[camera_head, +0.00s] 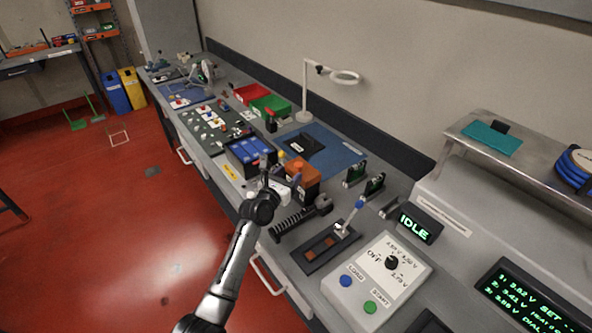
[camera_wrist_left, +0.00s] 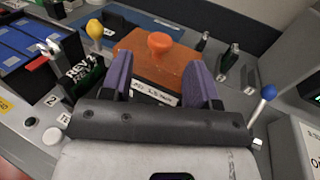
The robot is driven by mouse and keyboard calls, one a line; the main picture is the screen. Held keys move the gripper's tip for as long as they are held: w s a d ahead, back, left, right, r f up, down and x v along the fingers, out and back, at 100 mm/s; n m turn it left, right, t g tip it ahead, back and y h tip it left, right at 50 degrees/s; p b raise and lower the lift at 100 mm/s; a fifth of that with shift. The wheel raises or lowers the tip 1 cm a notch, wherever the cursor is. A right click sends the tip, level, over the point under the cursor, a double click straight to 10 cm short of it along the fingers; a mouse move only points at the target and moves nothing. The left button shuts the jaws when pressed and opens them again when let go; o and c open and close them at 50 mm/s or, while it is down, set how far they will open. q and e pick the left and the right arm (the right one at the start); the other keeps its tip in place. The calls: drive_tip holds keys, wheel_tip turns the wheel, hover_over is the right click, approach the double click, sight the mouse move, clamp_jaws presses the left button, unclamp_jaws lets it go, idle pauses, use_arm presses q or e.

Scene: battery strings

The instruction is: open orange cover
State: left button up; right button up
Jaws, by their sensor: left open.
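The orange cover (camera_head: 300,171) sits on a dark labelled box on the bench, in the middle of the head view. In the left wrist view the orange cover (camera_wrist_left: 180,68) has a round orange knob (camera_wrist_left: 160,43) on top and lies flat on the box. My left gripper (camera_wrist_left: 165,75) is open, with its two purple-lined fingers reaching toward the cover's near side. The gap between the fingers faces the cover and the box's white label. No contact with the cover can be made out. In the head view my left gripper (camera_head: 268,182) is small and beside the box. My right gripper is not in view.
A tray of blue cells (camera_head: 248,150) stands left of the cover. A yellow-knobbed lever (camera_wrist_left: 95,30) and a blue-knobbed lever (camera_wrist_left: 268,92) rise on either side. A dark slotted fixture (camera_head: 325,245) and the white control box (camera_head: 377,275) lie nearer. A blue mat (camera_head: 335,150) lies behind.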

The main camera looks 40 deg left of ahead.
sight(297, 167)
use_arm(q)
drive_tip(key=shift+w+a+b, duration=0.2)
drive_tip(key=shift+w+b, duration=0.05)
drive_tip(key=shift+w, duration=0.95)
drive_tip(key=shift+w+a+b, duration=0.15)
drive_tip(key=shift+w+b, duration=0.05)
drive_tip(key=shift+w, duration=0.95)
clamp_jaws()
